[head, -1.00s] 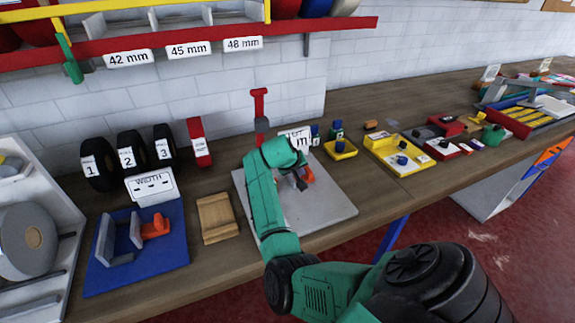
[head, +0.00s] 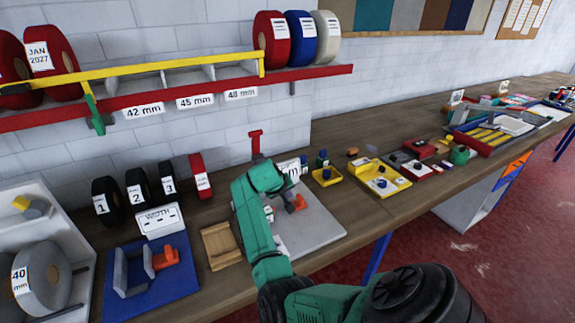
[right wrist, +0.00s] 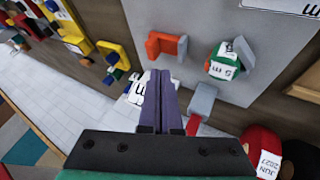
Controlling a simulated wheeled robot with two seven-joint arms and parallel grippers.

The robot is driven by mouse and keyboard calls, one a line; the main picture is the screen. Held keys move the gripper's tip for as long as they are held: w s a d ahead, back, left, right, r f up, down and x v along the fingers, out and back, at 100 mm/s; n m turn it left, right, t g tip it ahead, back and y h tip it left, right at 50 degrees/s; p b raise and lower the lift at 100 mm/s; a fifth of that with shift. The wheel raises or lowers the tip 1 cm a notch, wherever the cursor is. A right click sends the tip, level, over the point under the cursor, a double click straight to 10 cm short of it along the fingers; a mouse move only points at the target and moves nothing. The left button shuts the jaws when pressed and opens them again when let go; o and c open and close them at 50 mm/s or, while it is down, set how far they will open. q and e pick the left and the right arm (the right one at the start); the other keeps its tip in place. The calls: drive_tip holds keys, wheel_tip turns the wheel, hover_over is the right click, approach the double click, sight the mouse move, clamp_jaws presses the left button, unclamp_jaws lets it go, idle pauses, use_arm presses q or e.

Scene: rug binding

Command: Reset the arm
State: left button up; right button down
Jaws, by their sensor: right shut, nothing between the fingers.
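My right arm (head: 262,240) reaches in from the bottom right, and its green wrist is above a grey plate (head: 318,228) on the bench. In the right wrist view my right gripper (right wrist: 161,98) is shut, with its fingers together and nothing between them. The wrist hides most of the gripper in the head view. An orange clamp (head: 300,203) stands on the plate; it also shows in the right wrist view (right wrist: 166,46). A green and white roll marked "5 m" (right wrist: 226,66) sits next to it there. My left gripper is not in view.
A blue base (head: 180,282) with an orange part and a wooden block (head: 219,246) lie left of the plate. Numbered black rolls (head: 137,188) stand by the wall. Yellow trays (head: 380,180) are to the right. A red shelf (head: 300,80) hangs above.

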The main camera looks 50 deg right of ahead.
drive_tip(key=s+a+f+n+y, duration=0.3)
drive_tip(key=s+a+n+y, duration=0.1)
drive_tip(key=s+a, duration=0.7)
drive_tip(key=s+a+f+n+y, duration=0.35)
drive_tip(key=s+a, duration=0.55)
drive_tip(key=a, duration=0.5)
drive_tip(key=s+f+b+x, duration=0.1)
drive_tip(key=s+b+x, duration=0.15)
drive_tip(key=x, duration=0.95)
drive_tip(key=s+d+b+x, duration=0.1)
drive_tip(key=s+b+x, duration=0.15)
drive_tip(key=x, duration=1.05)
use_arm(q)
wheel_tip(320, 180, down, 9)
drive_tip(key=b, duration=0.4)
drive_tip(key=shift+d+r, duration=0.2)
use_arm(e)
drive_tip(key=s+d+f+g, duration=0.1)
drive_tip(key=s+d+f, duration=0.2)
drive_tip(key=s+f, duration=1.6)
wheel_tip(320, 180, down, 2)
drive_tip(key=shift+d+f+g, duration=0.1)
drive_tip(key=shift+d+g, duration=0.1)
drive_tip(key=shift+g, duration=0.1)
